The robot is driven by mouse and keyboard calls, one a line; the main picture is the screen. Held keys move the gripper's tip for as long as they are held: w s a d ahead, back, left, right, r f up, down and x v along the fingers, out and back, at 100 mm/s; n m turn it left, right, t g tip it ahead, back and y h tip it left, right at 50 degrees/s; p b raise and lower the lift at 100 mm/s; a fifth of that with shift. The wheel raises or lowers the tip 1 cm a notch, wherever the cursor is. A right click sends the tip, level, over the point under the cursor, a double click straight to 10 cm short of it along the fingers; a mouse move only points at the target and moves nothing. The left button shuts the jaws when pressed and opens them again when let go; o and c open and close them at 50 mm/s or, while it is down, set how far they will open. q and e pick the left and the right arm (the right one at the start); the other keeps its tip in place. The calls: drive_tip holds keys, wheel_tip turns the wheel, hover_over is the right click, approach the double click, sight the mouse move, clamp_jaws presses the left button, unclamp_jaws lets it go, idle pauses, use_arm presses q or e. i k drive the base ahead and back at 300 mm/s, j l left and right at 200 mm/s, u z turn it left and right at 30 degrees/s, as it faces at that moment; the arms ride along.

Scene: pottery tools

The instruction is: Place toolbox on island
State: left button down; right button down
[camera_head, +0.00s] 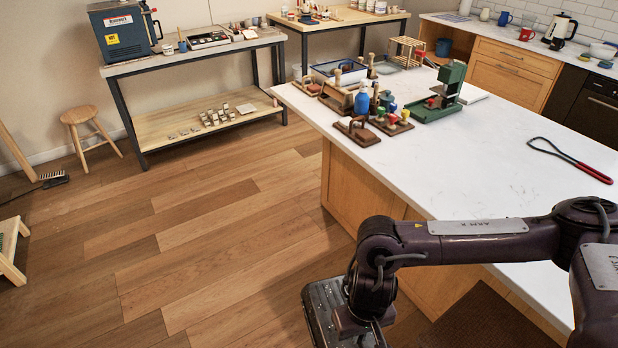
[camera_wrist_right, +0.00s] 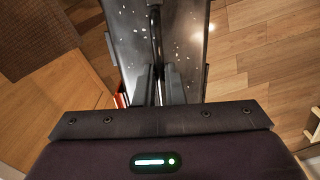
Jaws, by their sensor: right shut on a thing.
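A dark grey, white-speckled toolbox (camera_head: 322,312) hangs from my right gripper (camera_head: 352,328) at the bottom of the head view. It is left of the island and in front of its wooden side, lower than the top. In the right wrist view the toolbox (camera_wrist_right: 185,35) fills the upper middle, with my right gripper's fingers (camera_wrist_right: 160,85) shut on its thin dark handle. The island (camera_head: 480,160) has a white top and stands at the right, partly behind my right arm. My left gripper is not in view.
Stamps, a blue bottle (camera_head: 362,102) and a green press (camera_head: 442,100) crowd the island's far end. A red-handled wire tool (camera_head: 580,165) lies near its right side. The middle of the top is clear. A dark mat (camera_head: 485,322) lies by the island's base.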

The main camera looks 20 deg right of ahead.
sight(503, 183)
drive_tip(key=i+j+z, duration=0.1)
drive_tip(key=i+z, duration=0.15)
drive_tip(key=z, duration=0.25)
drive_tip(key=i+j+z, duration=0.2)
drive_tip(key=z, duration=0.25)
drive_tip(key=i+j+z, duration=0.15)
drive_tip(key=j+z, duration=0.15)
drive_tip(key=z, duration=0.2)
